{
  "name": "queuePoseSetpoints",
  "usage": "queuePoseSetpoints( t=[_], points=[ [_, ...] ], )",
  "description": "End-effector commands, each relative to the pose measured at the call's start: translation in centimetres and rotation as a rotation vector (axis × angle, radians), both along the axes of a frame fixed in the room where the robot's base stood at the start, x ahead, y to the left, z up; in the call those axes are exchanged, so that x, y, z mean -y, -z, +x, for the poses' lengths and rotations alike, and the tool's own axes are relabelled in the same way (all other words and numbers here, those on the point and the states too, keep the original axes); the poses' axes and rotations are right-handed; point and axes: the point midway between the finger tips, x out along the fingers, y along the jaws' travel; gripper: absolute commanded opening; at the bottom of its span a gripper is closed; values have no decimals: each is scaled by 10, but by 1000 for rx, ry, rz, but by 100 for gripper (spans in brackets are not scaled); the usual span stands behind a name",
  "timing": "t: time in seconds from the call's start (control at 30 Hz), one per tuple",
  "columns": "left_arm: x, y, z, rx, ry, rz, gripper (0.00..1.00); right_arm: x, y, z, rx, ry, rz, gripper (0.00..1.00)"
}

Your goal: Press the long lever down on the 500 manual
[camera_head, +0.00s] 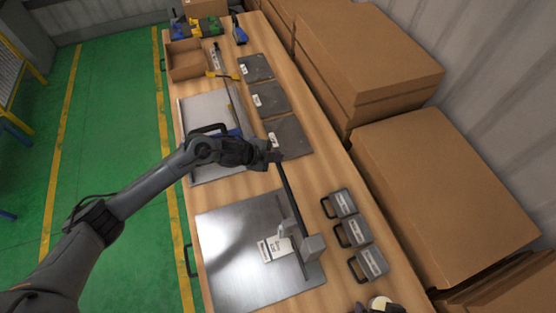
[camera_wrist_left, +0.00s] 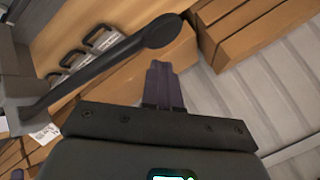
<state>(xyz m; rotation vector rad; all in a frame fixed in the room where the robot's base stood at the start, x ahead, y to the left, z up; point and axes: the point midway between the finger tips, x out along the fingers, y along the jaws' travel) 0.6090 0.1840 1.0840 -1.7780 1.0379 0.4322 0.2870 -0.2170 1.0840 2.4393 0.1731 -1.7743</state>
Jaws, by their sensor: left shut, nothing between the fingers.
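The machine with the long lever has a shiny metal plate (camera_head: 235,245), a grey block (camera_head: 313,246) and a white label (camera_head: 274,248) too small to read. Its dark long lever (camera_head: 290,195) runs from the block toward my left gripper (camera_head: 272,157). In the left wrist view the lever (camera_wrist_left: 110,62) ends in a rounded tip above my left fingers (camera_wrist_left: 163,85). The fingers are shut and empty, close to the lever's end; I cannot tell whether they touch it. My right gripper cannot be made out.
A second metal plate machine (camera_head: 200,105) lies partly behind my left arm. Dark flat pads (camera_head: 288,137) and handled grey cases (camera_head: 352,232) lie along the right of the wooden table (camera_head: 318,165). Large cardboard boxes (camera_head: 440,190) stand beyond.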

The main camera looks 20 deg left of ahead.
Motion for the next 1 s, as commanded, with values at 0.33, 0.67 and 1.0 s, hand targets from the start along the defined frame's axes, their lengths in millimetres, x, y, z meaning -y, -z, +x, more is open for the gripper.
queuePoseSetpoints(
  t=[0.33,0.67,1.0],
  points=[
    [0,8,0,0,1,-1,0,2,4,0,-1,-6,-10,100],
    [0,8,0,0,0,0,0,2,4,0,-1,-6,-8,100],
    [0,11,1,0,0,0,0,0,7,0,-1,-2,-2,100]
  ],
)
